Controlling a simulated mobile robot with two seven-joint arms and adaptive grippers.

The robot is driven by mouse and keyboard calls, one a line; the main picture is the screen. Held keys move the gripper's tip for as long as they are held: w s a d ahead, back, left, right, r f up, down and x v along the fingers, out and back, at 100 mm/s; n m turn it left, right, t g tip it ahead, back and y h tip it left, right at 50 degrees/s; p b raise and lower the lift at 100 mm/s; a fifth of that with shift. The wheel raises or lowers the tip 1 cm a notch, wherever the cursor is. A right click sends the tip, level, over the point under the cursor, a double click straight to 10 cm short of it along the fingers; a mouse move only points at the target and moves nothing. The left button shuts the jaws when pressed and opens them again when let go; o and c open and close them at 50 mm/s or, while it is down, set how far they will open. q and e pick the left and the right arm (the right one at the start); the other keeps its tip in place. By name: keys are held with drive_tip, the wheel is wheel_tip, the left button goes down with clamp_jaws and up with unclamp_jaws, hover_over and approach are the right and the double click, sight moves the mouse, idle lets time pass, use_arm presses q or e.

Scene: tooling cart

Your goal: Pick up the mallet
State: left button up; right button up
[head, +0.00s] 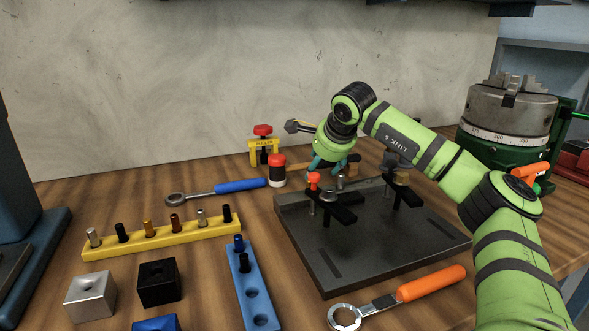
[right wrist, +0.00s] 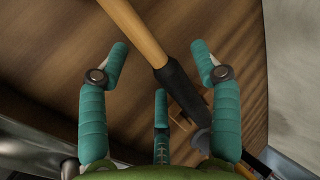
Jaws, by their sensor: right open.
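The mallet lies on the wooden bench behind the dark fixture plate. Its head (head: 277,171), red on top with black and white below, stands at the left in the head view. Its wooden handle runs right, partly hidden by my right gripper (head: 332,168). In the right wrist view, the tan handle (right wrist: 140,35) ends in a black sleeve (right wrist: 183,86); the head is out of that view. My right gripper (right wrist: 161,62) is open and empty, its teal fingers apart on both sides of the handle. My left gripper is not in view.
The fixture plate (head: 375,255) with clamps stands just in front. A blue-handled ratchet (head: 240,186) and a yellow puller (head: 264,148) are close to the mallet head. A chuck (head: 507,118) stands at the right. An orange-handled wrench (head: 430,284) lies nearer, and the wall is behind.

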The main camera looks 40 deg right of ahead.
clamp_jaws()
